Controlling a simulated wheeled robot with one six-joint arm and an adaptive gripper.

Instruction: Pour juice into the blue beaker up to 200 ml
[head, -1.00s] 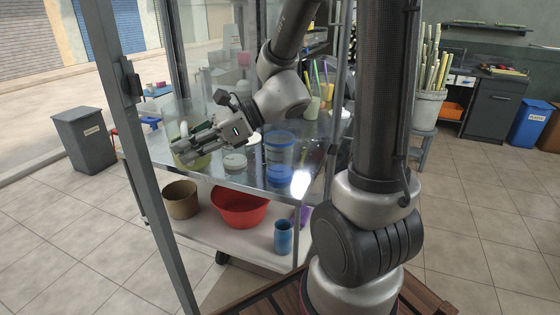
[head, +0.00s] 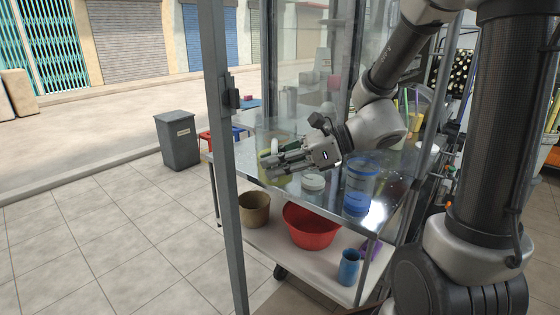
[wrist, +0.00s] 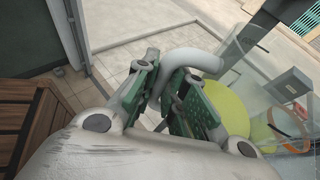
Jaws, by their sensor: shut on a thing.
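My gripper (head: 268,162) is above the metal counter, at its left part in the head view. In the wrist view its green-padded fingers (wrist: 182,92) are closed around a pale curved handle (wrist: 195,58). The handle seems to belong to a clear jug with yellow-green juice (wrist: 230,105), partly hidden by the fingers. A clear, blue-tinted beaker (head: 360,180) stands upright on the counter to the right of the gripper, apart from it. Its markings and fill level are too small to read.
A white-lidded jar (head: 313,183) stands between gripper and beaker. The lower shelf holds a brown pot (head: 254,210), a red basin (head: 310,226) and a blue cup (head: 348,268). A metal post (head: 224,150) and glass panels frame the counter. A grey bin (head: 178,141) stands beyond.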

